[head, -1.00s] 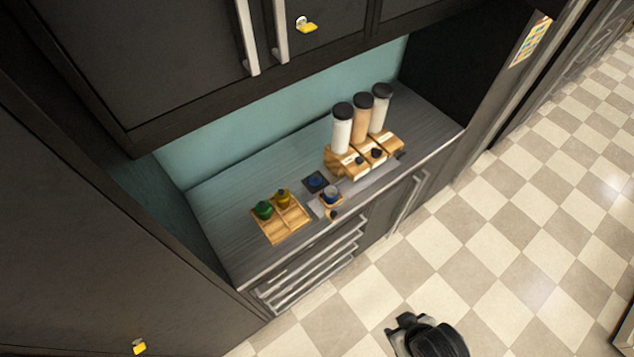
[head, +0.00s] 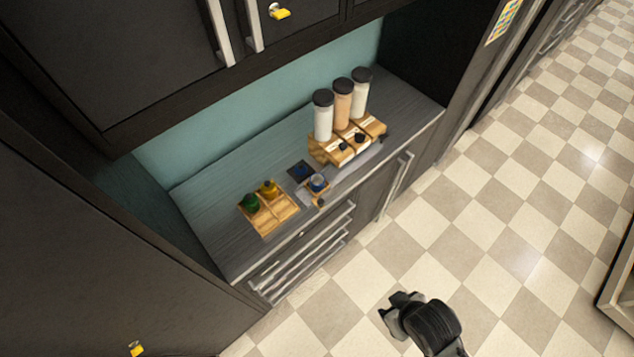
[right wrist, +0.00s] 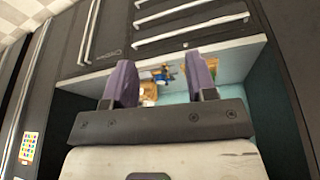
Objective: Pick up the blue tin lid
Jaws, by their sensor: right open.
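A small dark-blue round piece, which looks like the blue tin lid (head: 301,169), lies on a dark square pad on the counter in the head view. Just in front of it, a small round blue-and-white tin (head: 317,182) sits on a small wooden stand. At this size I cannot tell the tin's contents. My right gripper (head: 390,310) is over the floor in front of the counter, well away from both. In the right wrist view my right gripper (right wrist: 161,76) is open with nothing between its fingers. My left gripper is not in view.
A wooden tray (head: 270,222) holds a green bottle (head: 251,203) and a yellow one (head: 269,188). Three tall black-capped dispensers (head: 342,105) stand on wooden blocks at the right. Dark cabinets (head: 120,60) overhang the counter. The counter's left end (head: 205,215) is clear.

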